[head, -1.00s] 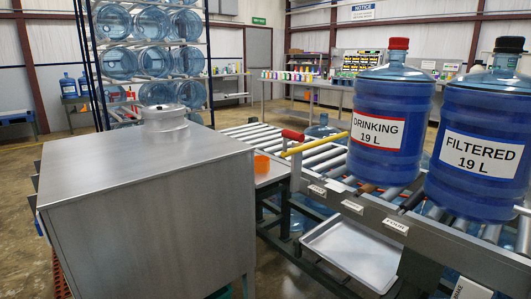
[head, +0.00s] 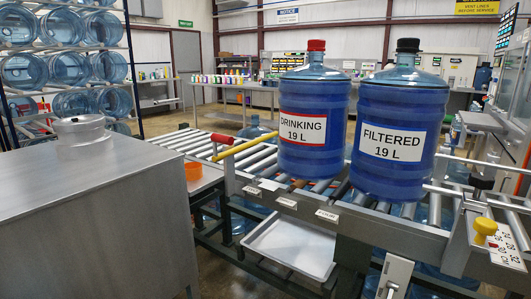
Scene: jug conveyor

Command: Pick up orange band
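An orange ring-like thing (head: 193,171), which looks like the orange band, sits on a small light-coloured shelf (head: 207,182) between the metal cabinet and the roller conveyor. It is small in the view, and its lower left part is close to the cabinet's edge. Neither of my grippers shows in the head view.
A metal cabinet (head: 90,220) fills the left front. A blue DRINKING jug (head: 312,100) with a red cap and a FILTERED jug (head: 395,100) with a black cap stand upright on the conveyor (head: 258,157). A yellow bar (head: 240,146) lies across it. An empty tray (head: 290,247) is below.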

